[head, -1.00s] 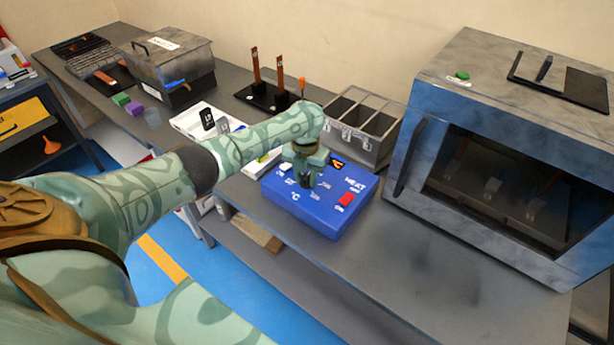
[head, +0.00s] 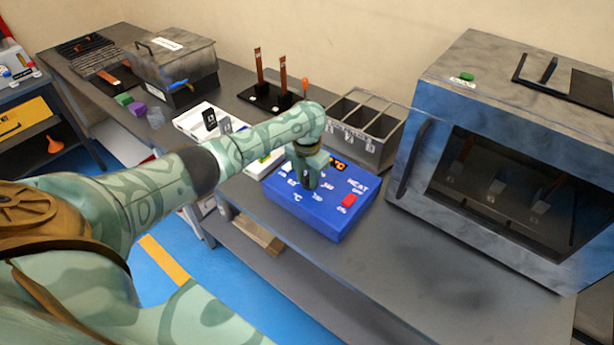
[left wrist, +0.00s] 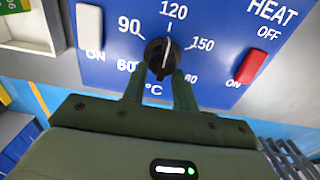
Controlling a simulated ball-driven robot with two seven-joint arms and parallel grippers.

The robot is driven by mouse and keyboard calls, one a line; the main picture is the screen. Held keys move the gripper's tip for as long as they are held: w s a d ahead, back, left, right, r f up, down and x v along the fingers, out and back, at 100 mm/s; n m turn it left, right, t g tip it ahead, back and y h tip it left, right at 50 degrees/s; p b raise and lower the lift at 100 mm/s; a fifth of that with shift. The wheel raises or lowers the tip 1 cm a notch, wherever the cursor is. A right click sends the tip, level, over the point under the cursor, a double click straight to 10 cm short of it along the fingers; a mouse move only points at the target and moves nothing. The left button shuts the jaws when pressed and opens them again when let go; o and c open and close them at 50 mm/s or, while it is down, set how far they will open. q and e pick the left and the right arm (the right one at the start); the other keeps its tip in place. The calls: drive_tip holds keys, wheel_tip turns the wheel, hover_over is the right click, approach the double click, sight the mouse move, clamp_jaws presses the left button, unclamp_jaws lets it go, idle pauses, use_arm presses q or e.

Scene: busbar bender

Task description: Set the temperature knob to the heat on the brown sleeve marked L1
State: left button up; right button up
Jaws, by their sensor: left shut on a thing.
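The blue heat box (head: 330,222) lies on the bench under my left gripper (head: 308,186). In the left wrist view its panel (left wrist: 215,80) shows the black temperature knob (left wrist: 160,58) among the marks 60, 90, 120, 150 and a partly hidden one. The knob's white pointer line points up, near 120. The two fingers of my left gripper (left wrist: 158,80) are shut on the knob, one at each side. Brown upright strips (head: 258,67) stand on a black base at the back; their marks are too small to read. My right gripper is out of view.
A red switch (left wrist: 251,67) marked HEAT and a white switch (left wrist: 90,28) flank the knob. A grey oven (head: 405,165) stands to the right, a grey divided bin (head: 384,148) behind. The bench front right of the box is clear.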

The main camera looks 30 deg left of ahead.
sight(307, 179)
use_arm(q)
drive_tip(key=o, duration=0.9)
drive_tip(key=shift+o, duration=0.2)
wheel_tip(307, 179, up, 16)
drive_tip(key=p, duration=0.5)
drive_tip(key=shift+r, duration=0.15)
